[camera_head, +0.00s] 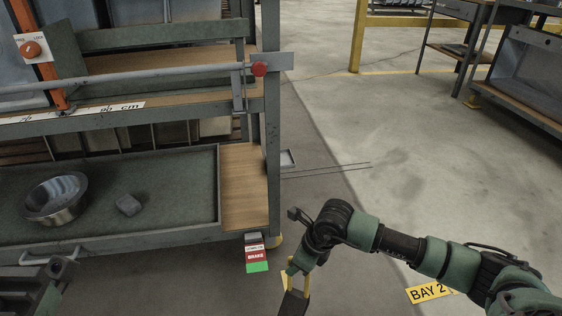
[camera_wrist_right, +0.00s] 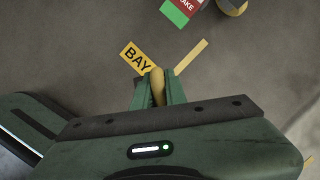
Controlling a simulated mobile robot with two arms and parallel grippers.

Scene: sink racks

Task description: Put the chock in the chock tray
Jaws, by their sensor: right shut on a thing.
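My right gripper (camera_head: 297,280) reaches down at the lower middle of the head view. It is shut on a yellow part, with a dark block (camera_head: 292,305) just below it; this appears to be the chock. In the right wrist view the yellow part of the chock (camera_wrist_right: 157,84) sits between the two green fingers (camera_wrist_right: 158,92). The rest of it is hidden there. A small pale tray (camera_head: 288,158) lies low beside the rack's right side. I cannot tell whether it is the chock tray. My left gripper does not show clearly.
Thin rods (camera_head: 335,167) extend over the floor. Open floor (camera_head: 400,170) lies to the right.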

